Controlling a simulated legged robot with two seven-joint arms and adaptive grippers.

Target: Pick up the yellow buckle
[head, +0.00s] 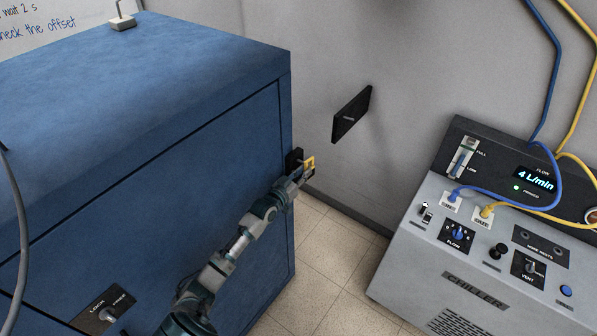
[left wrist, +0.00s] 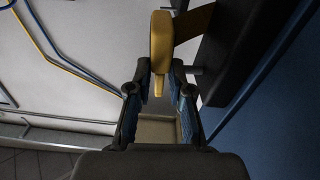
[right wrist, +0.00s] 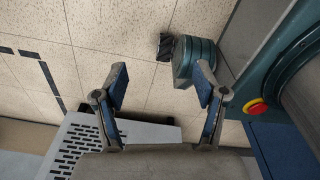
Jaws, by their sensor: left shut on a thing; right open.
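The yellow buckle (head: 309,162) is at the right edge of the big blue cabinet, beside a small black mount (head: 294,158) on the cabinet's side. My left gripper (head: 302,174) reaches it from below left and is shut on it. In the left wrist view the buckle (left wrist: 161,42) stands between the fingertips, its narrow lower end between the two fingers (left wrist: 160,78). A yellow strip runs from it towards the dark mount at right. My right gripper shows only in the right wrist view (right wrist: 160,80), open and empty above the floor.
The blue cabinet (head: 150,150) fills the left side, with a lock switch (head: 107,315) low on it. A black plate (head: 351,114) is on the grey wall. The grey chiller (head: 480,280), with blue and yellow hoses, stands at right. Tiled floor (head: 330,260) lies clear between.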

